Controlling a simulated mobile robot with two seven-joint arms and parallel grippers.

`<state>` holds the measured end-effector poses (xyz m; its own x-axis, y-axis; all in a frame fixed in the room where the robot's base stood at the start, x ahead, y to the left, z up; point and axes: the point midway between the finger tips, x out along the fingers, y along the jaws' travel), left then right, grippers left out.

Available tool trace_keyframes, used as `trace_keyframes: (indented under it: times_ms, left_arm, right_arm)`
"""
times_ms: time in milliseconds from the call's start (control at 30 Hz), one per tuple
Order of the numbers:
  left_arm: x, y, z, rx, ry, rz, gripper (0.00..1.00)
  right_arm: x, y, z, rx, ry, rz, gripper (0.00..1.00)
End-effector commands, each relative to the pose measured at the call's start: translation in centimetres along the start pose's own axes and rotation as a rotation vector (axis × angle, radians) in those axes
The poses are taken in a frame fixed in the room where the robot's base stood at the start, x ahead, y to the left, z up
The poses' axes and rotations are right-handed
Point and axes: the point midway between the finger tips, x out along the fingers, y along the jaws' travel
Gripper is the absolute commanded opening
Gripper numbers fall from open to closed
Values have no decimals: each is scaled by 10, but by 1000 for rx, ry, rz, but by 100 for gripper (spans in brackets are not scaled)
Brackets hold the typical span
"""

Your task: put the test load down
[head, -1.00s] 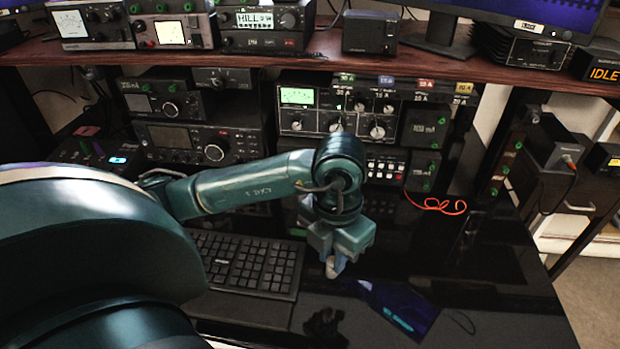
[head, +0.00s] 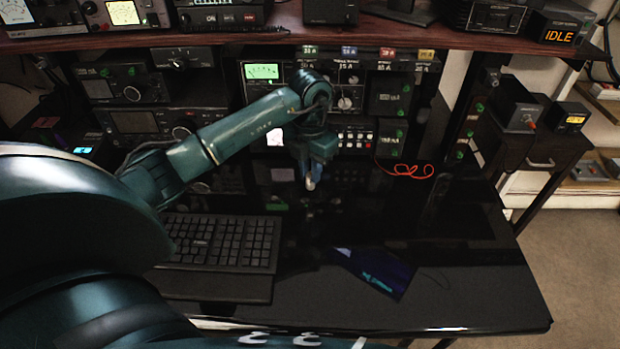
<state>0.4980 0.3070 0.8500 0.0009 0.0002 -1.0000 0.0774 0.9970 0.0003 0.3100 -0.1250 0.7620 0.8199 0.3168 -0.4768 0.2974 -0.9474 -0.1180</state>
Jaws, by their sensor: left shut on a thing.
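My left gripper (head: 311,181) hangs pointing down above the black glossy desk (head: 440,300), in front of the lower radio rack. It is shut on a small pale thing, taken as the test load (head: 310,185), of which only a little shows between the fingertips. The load is clear of the desk, with a dark reflection or shadow lower down on the glossy top. Its full shape is hidden by the fingers and too small to tell. My right gripper is not in view.
A black keyboard (head: 222,241) lies left of the gripper. A dark blue-lit panel or reflection (head: 378,270) shows on the desk to the right. A wooden shelf (head: 440,43) with devices crosses above.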

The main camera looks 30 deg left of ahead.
Motion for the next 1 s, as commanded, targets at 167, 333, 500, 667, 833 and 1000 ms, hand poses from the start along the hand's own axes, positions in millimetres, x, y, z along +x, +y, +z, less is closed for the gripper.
trace_keyframes:
  times_ms: [167,333,500,667,833,1000]
  left_arm:
    - [22,-1,-1,-1,4,-2,0]
    - [38,2,3,-1,1,-1,0]
    - [38,2,3,0,0,0,0]
    - [43,2,3,0,0,1,0]
    - [41,2,3,-1,1,1,32]
    - [41,2,2,-1,1,1,41]
  right_arm:
    - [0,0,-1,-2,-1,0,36]
    - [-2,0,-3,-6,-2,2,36]
    - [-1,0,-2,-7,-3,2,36]
    - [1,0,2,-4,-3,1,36]
    - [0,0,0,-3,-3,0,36]
    - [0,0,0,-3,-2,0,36]
